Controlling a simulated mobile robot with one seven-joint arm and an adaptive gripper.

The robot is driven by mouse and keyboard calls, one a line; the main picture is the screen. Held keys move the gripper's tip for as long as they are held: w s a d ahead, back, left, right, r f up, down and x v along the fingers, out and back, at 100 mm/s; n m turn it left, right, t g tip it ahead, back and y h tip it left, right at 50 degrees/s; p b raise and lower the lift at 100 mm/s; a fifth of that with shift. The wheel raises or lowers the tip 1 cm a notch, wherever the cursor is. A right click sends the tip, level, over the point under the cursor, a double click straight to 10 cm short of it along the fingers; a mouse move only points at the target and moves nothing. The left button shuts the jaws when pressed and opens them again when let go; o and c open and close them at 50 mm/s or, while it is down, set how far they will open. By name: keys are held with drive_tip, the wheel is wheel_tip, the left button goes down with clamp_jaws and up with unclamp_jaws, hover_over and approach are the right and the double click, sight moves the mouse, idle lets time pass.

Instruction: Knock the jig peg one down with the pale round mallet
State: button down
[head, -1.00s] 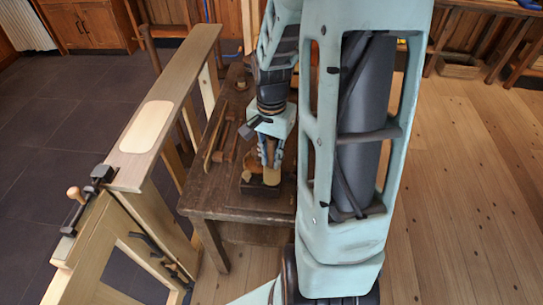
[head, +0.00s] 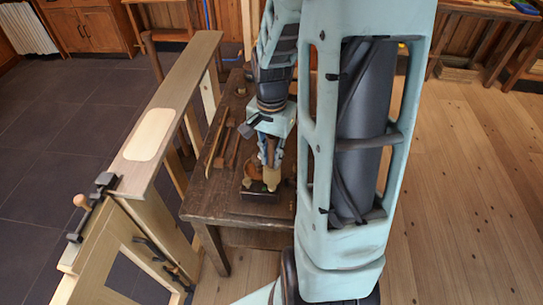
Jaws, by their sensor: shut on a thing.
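My gripper (head: 268,157) points down over the front of the dark workbench (head: 208,204). It is shut on a pale, rounded wooden piece, seemingly the mallet (head: 271,179), whose lower end hangs at the dark jig block (head: 259,194). I cannot tell whether the mallet touches the block. A small pale knob (head: 247,182), possibly a jig peg, shows at the block's left, left of the mallet. A brown rounded shape (head: 253,169) lies just behind it. The pegs' heights and which is peg one cannot be told; my gripper and arm hide part of the block.
Several long wooden tools (head: 226,149) lie on the bench left of my gripper, and a small round piece (head: 241,90) stands farther back. A tall pale wooden frame (head: 185,88) with a clamp (head: 92,204) stands left of the bench. The floor at right is clear.

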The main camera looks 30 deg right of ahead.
sight(271, 137)
drive_tip(key=shift+r+p, duration=2.05)
drive_tip(key=shift+r, duration=0.9)
